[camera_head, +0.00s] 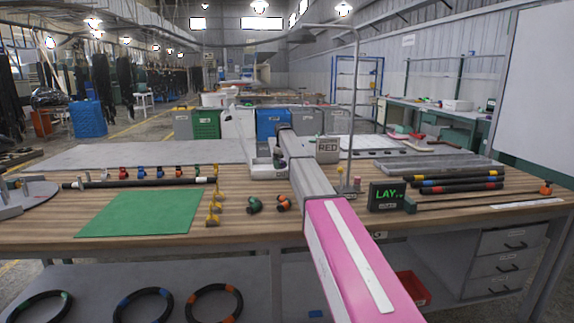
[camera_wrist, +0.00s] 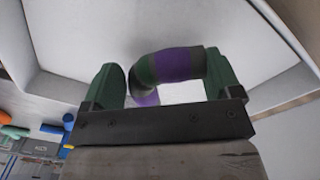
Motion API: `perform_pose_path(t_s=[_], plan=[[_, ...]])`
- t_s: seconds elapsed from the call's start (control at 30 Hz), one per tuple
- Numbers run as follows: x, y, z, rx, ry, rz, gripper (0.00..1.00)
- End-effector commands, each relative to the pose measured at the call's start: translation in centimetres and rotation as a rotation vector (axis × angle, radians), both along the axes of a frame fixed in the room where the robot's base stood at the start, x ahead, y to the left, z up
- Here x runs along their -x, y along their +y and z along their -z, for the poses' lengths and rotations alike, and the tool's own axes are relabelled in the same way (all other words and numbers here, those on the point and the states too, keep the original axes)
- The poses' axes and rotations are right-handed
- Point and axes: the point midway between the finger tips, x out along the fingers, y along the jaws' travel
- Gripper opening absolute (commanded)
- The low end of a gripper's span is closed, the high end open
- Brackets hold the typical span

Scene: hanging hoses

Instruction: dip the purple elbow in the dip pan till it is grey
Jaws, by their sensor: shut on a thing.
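The purple elbow (camera_wrist: 175,65) is a curved tube with purple bands and dark grey-green parts. My gripper (camera_wrist: 165,78) has green fingers on both sides of it and is shut on it. In the wrist view the elbow is over or inside a white, walled tray (camera_wrist: 48,78), which I take to be the dip pan. I cannot tell whether it touches anything in the pan. In the head view the white pan (camera_head: 264,172) stands at the back middle of the bench, and my arm hides part of it. The elbow is too small there to make out well.
A sign reading RED (camera_head: 327,148) stands right of my arm. A thin metal post (camera_head: 352,120) and a dark LAY display (camera_head: 387,196) are further right. Black hoses (camera_head: 460,182) lie beyond. A green mat (camera_head: 140,211) and small coloured fittings (camera_head: 160,173) are left.

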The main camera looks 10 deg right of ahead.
Motion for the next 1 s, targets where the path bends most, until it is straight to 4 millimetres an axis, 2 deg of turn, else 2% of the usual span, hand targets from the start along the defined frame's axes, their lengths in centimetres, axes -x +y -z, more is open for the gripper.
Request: perform_pose_path(t_s=[0.7,1.0], plan=[[0.0,5.5,0.0,0.0,0.0,-0.001,0.6],[0.0,6.2,0.0,0.0,0.0,0.0,0.6]])
